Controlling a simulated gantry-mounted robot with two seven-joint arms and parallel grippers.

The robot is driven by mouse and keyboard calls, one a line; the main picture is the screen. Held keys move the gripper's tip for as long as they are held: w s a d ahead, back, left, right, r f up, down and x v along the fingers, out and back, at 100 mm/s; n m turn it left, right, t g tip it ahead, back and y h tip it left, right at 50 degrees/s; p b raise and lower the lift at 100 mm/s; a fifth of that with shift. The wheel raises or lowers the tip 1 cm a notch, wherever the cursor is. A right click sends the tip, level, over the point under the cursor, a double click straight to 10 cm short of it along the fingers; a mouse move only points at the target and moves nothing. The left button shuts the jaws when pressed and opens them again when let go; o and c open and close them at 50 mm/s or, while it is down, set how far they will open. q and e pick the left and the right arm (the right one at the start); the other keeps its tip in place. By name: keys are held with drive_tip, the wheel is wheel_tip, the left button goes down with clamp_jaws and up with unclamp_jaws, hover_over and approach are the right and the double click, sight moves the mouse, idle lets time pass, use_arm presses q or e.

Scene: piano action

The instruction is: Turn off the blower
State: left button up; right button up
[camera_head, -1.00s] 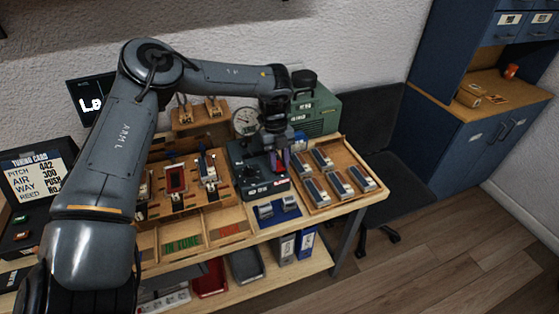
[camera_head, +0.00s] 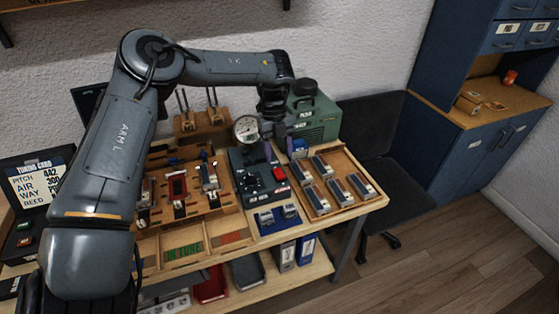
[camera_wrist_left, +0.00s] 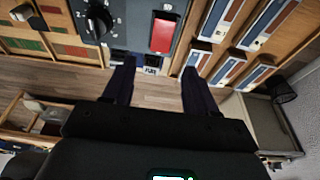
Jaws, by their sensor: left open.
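The green blower box (camera_head: 318,127) stands at the back right of the bench, with a dark cap on top. In front of it is a dark control box (camera_head: 247,185) with a black knob (camera_head: 251,181) and a red rocker switch (camera_head: 279,174). In the left wrist view the red switch (camera_wrist_left: 163,32) lies just beyond my fingertips, with the black knob (camera_wrist_left: 98,20) to its left. My left gripper (camera_head: 275,150) is open and empty, above the back of the control box; its fingers (camera_wrist_left: 158,75) are apart in the wrist view. My right gripper is not in view.
A round gauge (camera_head: 247,129) stands behind the control box. A wooden tray (camera_head: 345,205) with several reed-like blocks lies to the right. A wooden rack (camera_head: 160,212) with a red-framed piece is to the left. A dark chair (camera_head: 385,150) stands beyond the bench's right end.

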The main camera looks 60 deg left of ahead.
use_arm(q)
drive_tip(key=shift+p+v, duration=0.4)
drive_tip(key=shift+v, duration=1.75)
drive_tip(key=shift+r, duration=0.1)
